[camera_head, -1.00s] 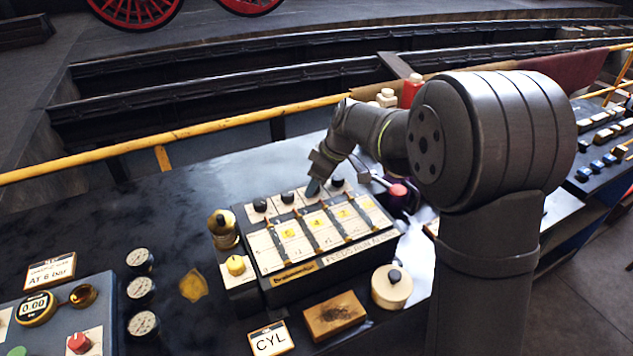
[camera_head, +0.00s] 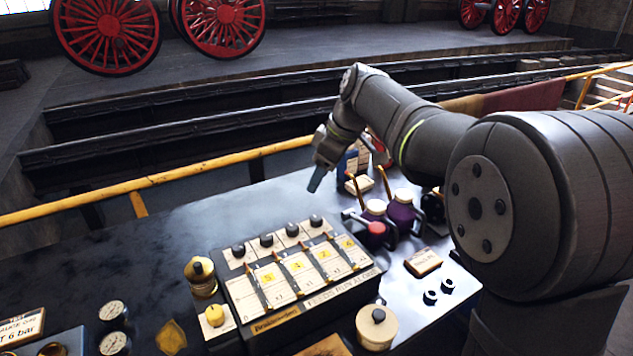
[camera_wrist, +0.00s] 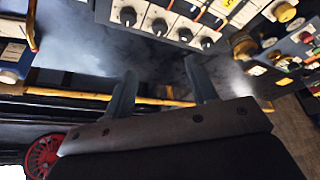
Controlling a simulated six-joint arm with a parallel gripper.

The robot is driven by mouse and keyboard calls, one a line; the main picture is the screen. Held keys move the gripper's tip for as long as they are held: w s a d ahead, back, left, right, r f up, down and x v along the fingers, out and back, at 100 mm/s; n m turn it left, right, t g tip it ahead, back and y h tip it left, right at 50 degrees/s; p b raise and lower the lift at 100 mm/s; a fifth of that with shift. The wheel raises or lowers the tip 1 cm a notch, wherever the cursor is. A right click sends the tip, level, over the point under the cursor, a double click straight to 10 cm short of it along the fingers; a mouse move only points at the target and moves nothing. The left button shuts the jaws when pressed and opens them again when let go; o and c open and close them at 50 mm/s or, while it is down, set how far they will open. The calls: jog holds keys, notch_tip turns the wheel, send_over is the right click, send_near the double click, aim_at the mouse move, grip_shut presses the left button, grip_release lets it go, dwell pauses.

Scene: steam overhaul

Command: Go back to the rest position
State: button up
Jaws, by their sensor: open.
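My gripper (camera_head: 316,178) hangs in the air above the back of the dark bench (camera_head: 150,245), behind the slider panel (camera_head: 300,275). In the wrist view my gripper (camera_wrist: 160,88) shows two fingers spread well apart with nothing between them. The slider panel also shows in the wrist view (camera_wrist: 190,12), with its row of black knobs beyond the fingertips. The fingers touch nothing that I can see.
Purple-based levers with a red knob (camera_head: 376,228) and a blue container (camera_head: 347,165) stand right of my gripper. A yellow rail (camera_head: 170,176) runs behind the bench. The bench's left back is clear.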

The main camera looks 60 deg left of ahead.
aim_at(293, 227)
jog(key=shift+f, duration=0.1)
jog(key=x, duration=1.7)
jog(key=shift+s+a+f, duration=0.1)
jog(key=shift+a, duration=0.05)
jog(key=shift+f, duration=0.2)
jog(key=shift+s+r+m+y, duration=0.1)
jog(key=shift+r+m+y, duration=0.2)
jog(key=shift+m, duration=0.4)
jog(key=m+t, duration=0.1)
jog(key=m, duration=0.1)
jog(key=m+t, duration=0.1)
jog(key=m, duration=0.1)
jog(key=shift+s+y, duration=0.1)
jog(key=shift+y, duration=0.2)
jog(key=shift+s+m+t, duration=0.15)
jog(key=shift+m+t, duration=0.55)
jog(key=shift+m, duration=1.3)
jog(key=shift+v, duration=2.7)
